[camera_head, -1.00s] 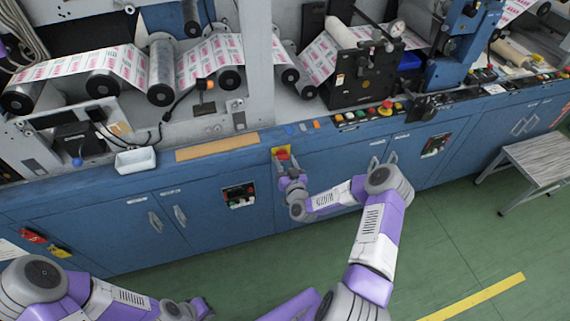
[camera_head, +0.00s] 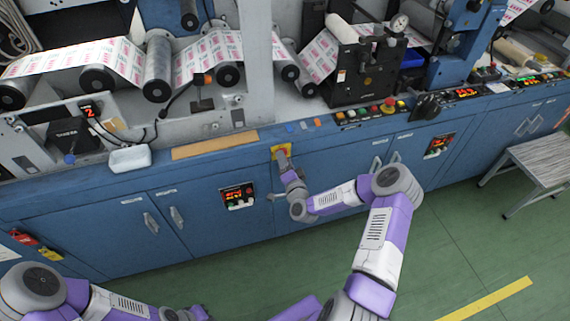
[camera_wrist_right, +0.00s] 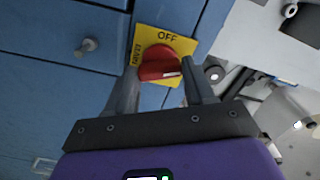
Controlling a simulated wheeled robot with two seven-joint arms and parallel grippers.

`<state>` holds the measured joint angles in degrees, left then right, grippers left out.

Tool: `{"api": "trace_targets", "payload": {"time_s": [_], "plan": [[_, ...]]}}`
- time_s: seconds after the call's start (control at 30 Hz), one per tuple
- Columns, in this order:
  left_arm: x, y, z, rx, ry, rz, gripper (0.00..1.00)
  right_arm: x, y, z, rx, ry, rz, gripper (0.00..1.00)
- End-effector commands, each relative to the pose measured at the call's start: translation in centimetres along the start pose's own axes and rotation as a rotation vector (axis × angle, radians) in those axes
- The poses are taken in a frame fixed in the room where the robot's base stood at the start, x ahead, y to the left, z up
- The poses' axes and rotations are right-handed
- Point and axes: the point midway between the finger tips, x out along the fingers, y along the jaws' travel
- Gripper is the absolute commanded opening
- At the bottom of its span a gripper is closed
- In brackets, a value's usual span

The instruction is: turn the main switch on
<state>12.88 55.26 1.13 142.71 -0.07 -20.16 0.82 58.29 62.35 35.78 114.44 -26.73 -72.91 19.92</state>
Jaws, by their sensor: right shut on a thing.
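The main switch is a red rotary knob (camera_wrist_right: 160,62) on a yellow plate (camera_head: 281,149), set in the blue front of the machine. In the right wrist view, the plate (camera_wrist_right: 147,36) reads OFF along its top. My right gripper (camera_head: 284,165) is at the switch. Its fingers (camera_wrist_right: 161,76) are shut on the red knob, one on each side, and hide part of the plate. In the head view the gripper covers most of the knob. My left gripper (camera_head: 188,314) is low at the bottom edge, far from the switch; its fingers are unclear.
Lit red displays show on the cabinet panels (camera_head: 237,193) and (camera_head: 438,145). Buttons and a red stop button (camera_head: 388,104) line the ledge above. A white tray (camera_head: 129,159) sits on the ledge at left. A grey stool (camera_head: 540,165) stands at right. The green floor (camera_head: 455,235) is clear.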

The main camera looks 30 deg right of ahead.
Motion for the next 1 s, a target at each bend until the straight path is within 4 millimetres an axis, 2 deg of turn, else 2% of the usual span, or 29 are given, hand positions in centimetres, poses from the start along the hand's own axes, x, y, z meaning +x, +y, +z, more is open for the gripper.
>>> {"api": "trace_targets", "payload": {"time_s": [0.2, 0.5, 1.0], "plan": [[0.8, -0.3, 0.0, 0.0, 0.0, 0.0, 0.0, 0.0, 0.2, 0.1, 0.192, 0.0, 0.002, 0.23], [1.4, -0.5, -0.1, 0.0, 0.0, 0.0, 0.0, -0.1, 0.1, 0.1, 0.383, -0.002, 0.002, 0.23], [1.6, -0.6, -0.1, 0.0, 0.0, 0.0, 0.0, -0.1, 0.1, 0.1, 0.481, -0.002, 0.002, 0.23]]}}
